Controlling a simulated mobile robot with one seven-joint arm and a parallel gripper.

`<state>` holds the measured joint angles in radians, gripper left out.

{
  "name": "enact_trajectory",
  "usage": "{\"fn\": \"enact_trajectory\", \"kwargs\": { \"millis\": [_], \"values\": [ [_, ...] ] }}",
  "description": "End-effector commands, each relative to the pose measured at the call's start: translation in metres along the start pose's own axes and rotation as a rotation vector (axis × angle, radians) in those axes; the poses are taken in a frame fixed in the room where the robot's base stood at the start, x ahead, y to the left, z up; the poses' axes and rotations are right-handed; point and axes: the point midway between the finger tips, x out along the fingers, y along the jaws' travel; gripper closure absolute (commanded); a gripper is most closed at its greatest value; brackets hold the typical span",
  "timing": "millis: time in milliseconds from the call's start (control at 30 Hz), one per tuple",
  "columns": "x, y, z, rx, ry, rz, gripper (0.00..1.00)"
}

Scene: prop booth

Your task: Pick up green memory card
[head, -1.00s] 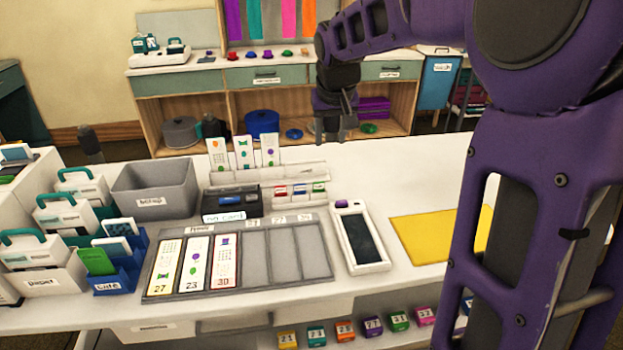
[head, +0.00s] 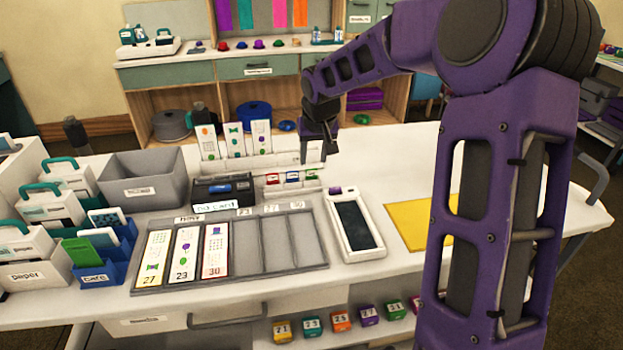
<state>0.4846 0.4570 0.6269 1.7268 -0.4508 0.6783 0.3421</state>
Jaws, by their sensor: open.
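A small card with a green top edge (head: 311,176), which looks like the green memory card, sits at the right end of a short row in the white rack (head: 268,196). A blue-topped card (head: 292,178) and a red-topped card (head: 272,180) stand to its left. My gripper (head: 318,154) is open and points down, empty, above and slightly behind the green card in the picture. It does not appear to touch the card; the exact gap cannot be told.
Tall printed cards (head: 235,142) stand in the rack's back row, left of my gripper. A black card device (head: 224,188) is left of the rack. In front lie a slotted grey tray (head: 262,248) and a white handheld device (head: 355,222).

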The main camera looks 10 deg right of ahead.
Motion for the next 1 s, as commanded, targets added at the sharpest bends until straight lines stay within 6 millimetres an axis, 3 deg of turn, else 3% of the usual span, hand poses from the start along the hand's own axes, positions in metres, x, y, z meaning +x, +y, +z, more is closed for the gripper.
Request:
{"fn": "enact_trajectory", "kwargs": {
  "millis": [300,600,767,1000],
  "values": [
    [0.045,0.0,0.0,0.001,-0.002,-0.001,0.53],
    [0.05,0.0,-0.001,0.0,-0.001,0.0,0.53],
    [0.05,0.0,-0.001,0.0,-0.001,0.0,0.8],
    [0.049,0.0,-0.001,0.0,-0.001,0.0,0.82]
  ]
}}
